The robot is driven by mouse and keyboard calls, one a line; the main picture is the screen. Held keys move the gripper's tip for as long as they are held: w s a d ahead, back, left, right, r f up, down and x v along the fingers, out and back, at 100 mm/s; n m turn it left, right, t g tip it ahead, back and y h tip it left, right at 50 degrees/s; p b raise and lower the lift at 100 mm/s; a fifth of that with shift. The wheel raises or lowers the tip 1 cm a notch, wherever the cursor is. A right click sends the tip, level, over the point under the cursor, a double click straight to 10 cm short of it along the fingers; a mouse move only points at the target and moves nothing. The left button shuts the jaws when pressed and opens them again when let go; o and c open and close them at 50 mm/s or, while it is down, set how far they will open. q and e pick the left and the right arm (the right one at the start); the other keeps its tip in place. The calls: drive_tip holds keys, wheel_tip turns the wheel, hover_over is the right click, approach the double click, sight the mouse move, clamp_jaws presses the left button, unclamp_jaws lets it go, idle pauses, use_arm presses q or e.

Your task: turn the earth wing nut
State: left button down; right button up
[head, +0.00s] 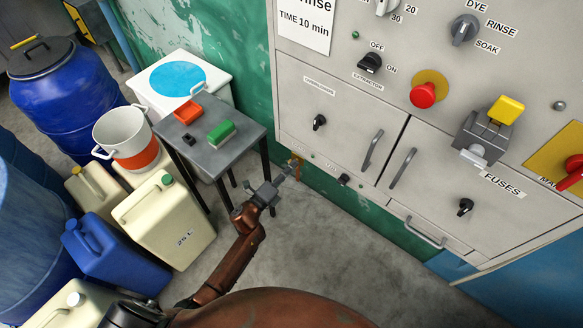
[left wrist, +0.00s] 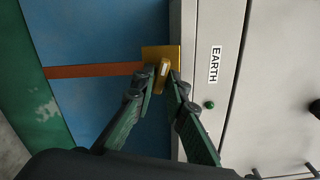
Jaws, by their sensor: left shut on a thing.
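The earth wing nut (left wrist: 164,72) is a small brass-coloured piece standing on a yellow square plate (left wrist: 150,52), beside the cabinet edge with the EARTH label (left wrist: 215,65). An orange-brown strip (left wrist: 90,71) runs from the plate to the left. My left gripper (left wrist: 160,84) has its green fingers on either side of the wing nut, shut on it. In the head view my left gripper (head: 291,172) is at the lower left corner of the grey cabinet, and it largely hides the nut. My right gripper is not in view.
The grey cabinet (head: 340,150) with handles and switches fills the right. The floor between is clear.

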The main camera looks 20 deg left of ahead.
use_arm(q)
drive_tip(key=shift+f, duration=0.15)
idle(0.4)
drive_tip(key=c, duration=2)
unclamp_jaws()
drive_tip(key=shift+c, duration=0.2)
drive_tip(key=v, duration=1.2)
